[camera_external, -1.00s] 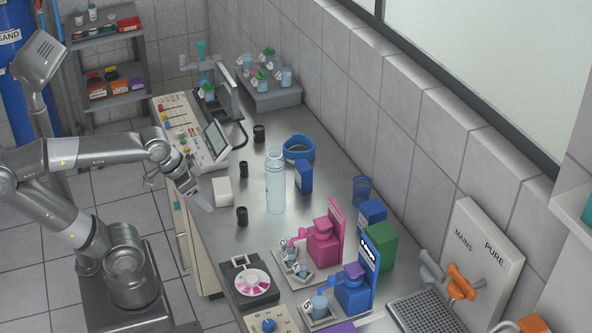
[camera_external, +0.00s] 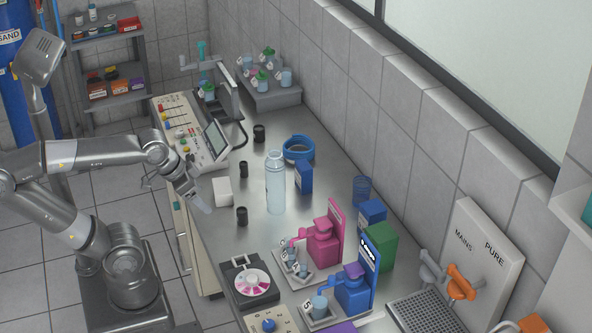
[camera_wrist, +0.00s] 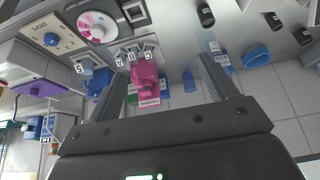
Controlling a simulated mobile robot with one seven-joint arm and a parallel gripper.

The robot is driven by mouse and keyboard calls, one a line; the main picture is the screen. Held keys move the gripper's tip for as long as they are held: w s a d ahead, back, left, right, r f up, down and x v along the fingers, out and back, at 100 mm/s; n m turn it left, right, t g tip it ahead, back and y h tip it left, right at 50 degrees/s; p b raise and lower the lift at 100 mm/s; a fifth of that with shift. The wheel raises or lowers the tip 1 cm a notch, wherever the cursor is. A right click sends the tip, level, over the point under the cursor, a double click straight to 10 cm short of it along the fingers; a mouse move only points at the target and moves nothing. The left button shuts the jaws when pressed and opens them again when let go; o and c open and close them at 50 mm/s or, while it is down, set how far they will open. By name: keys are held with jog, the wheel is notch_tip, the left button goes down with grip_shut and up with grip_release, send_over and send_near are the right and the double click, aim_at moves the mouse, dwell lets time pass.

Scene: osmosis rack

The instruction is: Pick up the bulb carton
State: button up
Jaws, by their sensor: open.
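A small plain white carton (camera_external: 222,190) sits on the steel bench near its front edge in the external view. I see no readable label, so I cannot be sure it is the bulb carton. My gripper (camera_external: 196,198) is just left of the white carton, apart from it, beside the bench edge. In the wrist view my gripper (camera_wrist: 166,82) has its two fingers spread with nothing between them. I cannot make out the white carton in the wrist view.
A clear bottle (camera_external: 275,183), black cylinders (camera_external: 242,216) and a blue carton (camera_external: 304,177) stand close by. A control console (camera_external: 190,135) is behind. Pink (camera_external: 322,245) and blue (camera_external: 354,290) dispensers and a green carton (camera_external: 380,246) stand at the near right.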

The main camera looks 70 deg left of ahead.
jog(key=shift+o, duration=0.4)
jog(key=w+d+r+g, duration=0.1)
jog(key=w+r, duration=0.2)
jog(key=w, duration=0.4)
jog(key=w+r+g, duration=0.1)
jog(key=w+r, duration=0.3)
jog(key=w, duration=0.3)
jog(key=g, duration=0.4)
send_over(372, 218)
jog(key=w+a, duration=0.2)
jog(key=a, duration=0.1)
notch_tip(372, 218, down, 15)
jog(key=shift+f, duration=0.4)
notch_tip(372, 218, down, 10)
jog(key=shift+a+f, duration=0.1)
jog(key=shift+f, duration=0.15)
